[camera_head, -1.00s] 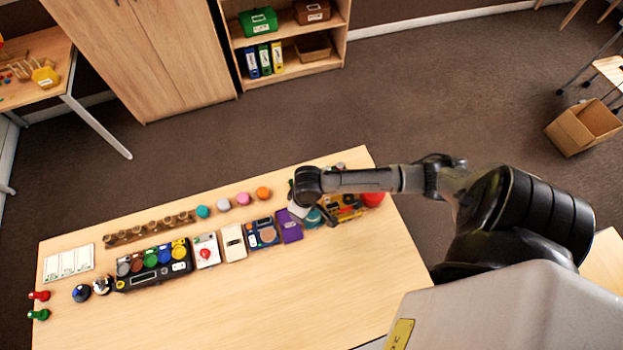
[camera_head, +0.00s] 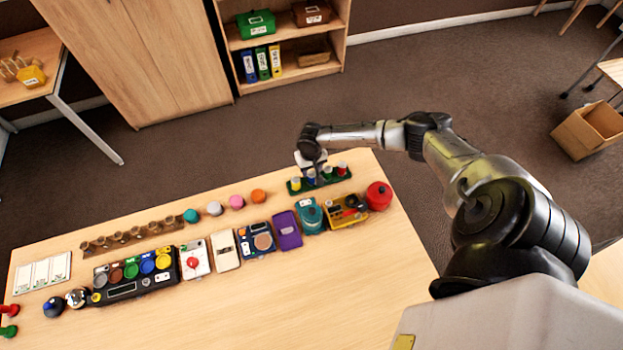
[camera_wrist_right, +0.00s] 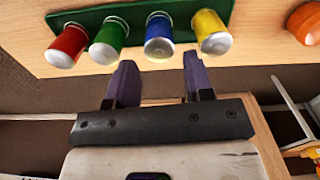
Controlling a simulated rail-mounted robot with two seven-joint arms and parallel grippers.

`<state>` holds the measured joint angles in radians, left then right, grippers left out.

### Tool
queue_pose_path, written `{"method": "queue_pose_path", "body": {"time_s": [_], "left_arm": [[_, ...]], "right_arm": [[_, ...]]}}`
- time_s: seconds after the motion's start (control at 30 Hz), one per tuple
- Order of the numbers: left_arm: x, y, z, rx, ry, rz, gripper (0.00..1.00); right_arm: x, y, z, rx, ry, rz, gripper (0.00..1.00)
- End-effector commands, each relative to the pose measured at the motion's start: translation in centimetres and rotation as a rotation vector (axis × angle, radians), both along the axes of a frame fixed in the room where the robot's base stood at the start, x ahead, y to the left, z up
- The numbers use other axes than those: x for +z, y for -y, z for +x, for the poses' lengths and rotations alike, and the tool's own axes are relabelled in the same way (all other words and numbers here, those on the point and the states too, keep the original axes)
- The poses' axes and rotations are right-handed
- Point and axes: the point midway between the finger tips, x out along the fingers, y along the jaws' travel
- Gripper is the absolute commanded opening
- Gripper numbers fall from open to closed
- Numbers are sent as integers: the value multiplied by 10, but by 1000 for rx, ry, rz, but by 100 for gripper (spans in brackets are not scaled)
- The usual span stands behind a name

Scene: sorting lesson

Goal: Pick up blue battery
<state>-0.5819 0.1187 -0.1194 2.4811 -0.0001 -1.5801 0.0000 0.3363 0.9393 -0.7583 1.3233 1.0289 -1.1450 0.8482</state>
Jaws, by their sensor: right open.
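The blue battery (camera_wrist_right: 158,32) stands in a green holder (camera_wrist_right: 130,15) in the right wrist view, between a green battery (camera_wrist_right: 108,42) and a yellow battery (camera_wrist_right: 212,32). In the head view the blue battery (camera_head: 311,177) is partly covered by my right gripper (camera_head: 311,166), and the holder (camera_head: 326,182) sits at the table's back right. My right gripper (camera_wrist_right: 158,78) is open and empty in the wrist view. Its two fingers point towards the blue battery, roughly in line with it, with a visible gap. My left gripper is not in view.
A red battery (camera_wrist_right: 66,44) stands at one end of the holder. In front of the holder are a teal device (camera_head: 311,218), a yellow device (camera_head: 347,213) and a red round object (camera_head: 379,195). An orange knob (camera_head: 258,196) is to the left. The table's front is clear.

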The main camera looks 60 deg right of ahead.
Motion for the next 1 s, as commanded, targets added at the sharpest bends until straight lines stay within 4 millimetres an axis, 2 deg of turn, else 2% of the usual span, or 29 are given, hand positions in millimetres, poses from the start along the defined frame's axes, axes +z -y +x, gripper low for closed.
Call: {"method": "queue_pose_path", "body": {"time_s": [0.27,0.63,1.0], "left_arm": [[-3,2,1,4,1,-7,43],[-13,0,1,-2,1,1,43],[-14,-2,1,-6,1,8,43]], "right_arm": [[-16,-1,0,2,0,0,47],[-59,-2,-3,2,-1,0,47],[-65,-2,-3,3,0,0,47]]}}
